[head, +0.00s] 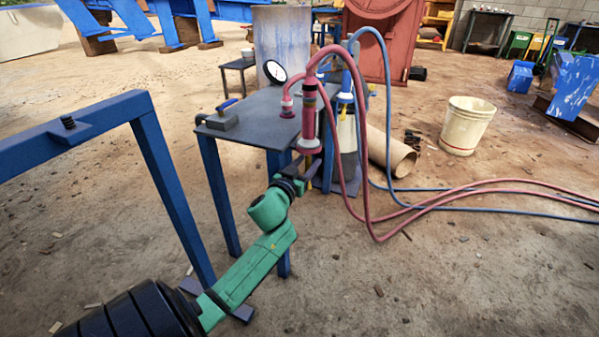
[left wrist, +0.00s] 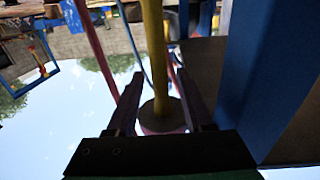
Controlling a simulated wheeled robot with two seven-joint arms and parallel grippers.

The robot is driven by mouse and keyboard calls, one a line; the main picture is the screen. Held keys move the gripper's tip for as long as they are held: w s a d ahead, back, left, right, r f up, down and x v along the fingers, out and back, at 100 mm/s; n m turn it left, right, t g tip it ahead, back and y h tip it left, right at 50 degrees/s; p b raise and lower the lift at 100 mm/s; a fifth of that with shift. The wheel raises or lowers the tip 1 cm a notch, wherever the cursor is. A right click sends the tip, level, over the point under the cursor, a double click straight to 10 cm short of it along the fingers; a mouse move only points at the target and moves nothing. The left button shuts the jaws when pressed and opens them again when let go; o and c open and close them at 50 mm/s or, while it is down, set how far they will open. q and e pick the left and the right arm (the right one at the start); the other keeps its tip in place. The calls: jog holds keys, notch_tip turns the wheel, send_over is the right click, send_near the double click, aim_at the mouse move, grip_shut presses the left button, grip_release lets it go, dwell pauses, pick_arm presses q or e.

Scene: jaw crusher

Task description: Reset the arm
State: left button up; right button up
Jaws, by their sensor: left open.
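My left arm (head: 245,270), green with dark joints, reaches in from the lower left of the head view. Its gripper (head: 309,172) is small and partly hidden there, beside the blue-legged table and just below the red cylindrical tool (head: 309,120). In the left wrist view the two dark fingers of the left gripper (left wrist: 160,78) stand apart. A yellow rod (left wrist: 153,45) with a dark round end shows between them in the picture; I cannot tell whether it touches either finger. My right gripper is not in view.
The dark-topped table (head: 258,112) carries a gauge (head: 274,71) and a small clamp block (head: 222,122). Red hoses (head: 375,225) and blue hoses trail right. A blue frame (head: 160,160) stands at left. A white bucket (head: 467,125) stands at right. The foreground ground is mostly clear.

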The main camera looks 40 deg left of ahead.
pick_arm(q)
jog(key=v, duration=0.8)
